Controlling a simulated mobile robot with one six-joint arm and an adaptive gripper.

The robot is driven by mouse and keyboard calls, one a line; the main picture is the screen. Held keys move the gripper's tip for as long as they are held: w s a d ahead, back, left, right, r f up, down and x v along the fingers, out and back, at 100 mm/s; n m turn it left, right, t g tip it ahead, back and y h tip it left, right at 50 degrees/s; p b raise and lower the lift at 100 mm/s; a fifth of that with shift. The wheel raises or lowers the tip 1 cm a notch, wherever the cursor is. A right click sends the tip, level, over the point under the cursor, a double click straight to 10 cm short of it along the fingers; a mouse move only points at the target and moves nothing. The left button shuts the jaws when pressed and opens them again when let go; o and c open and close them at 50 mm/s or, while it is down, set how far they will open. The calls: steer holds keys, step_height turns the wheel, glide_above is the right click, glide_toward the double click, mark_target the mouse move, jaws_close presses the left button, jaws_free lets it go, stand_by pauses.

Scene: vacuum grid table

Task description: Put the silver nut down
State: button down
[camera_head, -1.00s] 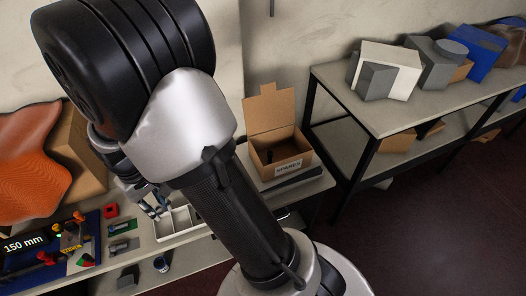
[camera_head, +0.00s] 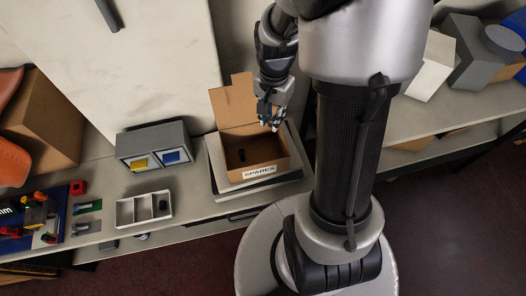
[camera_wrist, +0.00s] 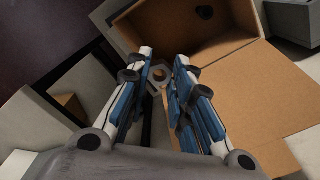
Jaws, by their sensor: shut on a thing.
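The silver nut (camera_wrist: 157,75) sits between the fingertips of my gripper (camera_wrist: 160,80) in the wrist view, and the fingers are shut on it. In the head view my gripper (camera_head: 270,124) is at the back right of an open cardboard box marked SPARES (camera_head: 266,173), close to its raised flap. The nut is too small to make out there. In the wrist view the box's inside (camera_wrist: 165,25) lies beyond the fingertips, with a flap (camera_wrist: 250,110) to the right. A small dark thing (camera_head: 242,156) is inside the box.
The box stands on a grey slab (camera_head: 222,186) on the bench. To its left are a grey bin unit (camera_head: 152,139) with yellow and blue parts and a white compartment tray (camera_head: 143,209). A shelf (camera_head: 405,128) stands at the right.

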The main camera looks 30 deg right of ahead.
mark_target(270, 154)
step_height(270, 154, down, 18)
steer(key=b, duration=0.5)
steer(key=shift+f+b, duration=0.2)
steer(key=shift+b, duration=0.1)
steer(key=c, duration=1.8)
jaws_free()
steer(key=shift+c, duration=0.2)
steer(key=shift+o, duration=0.7)
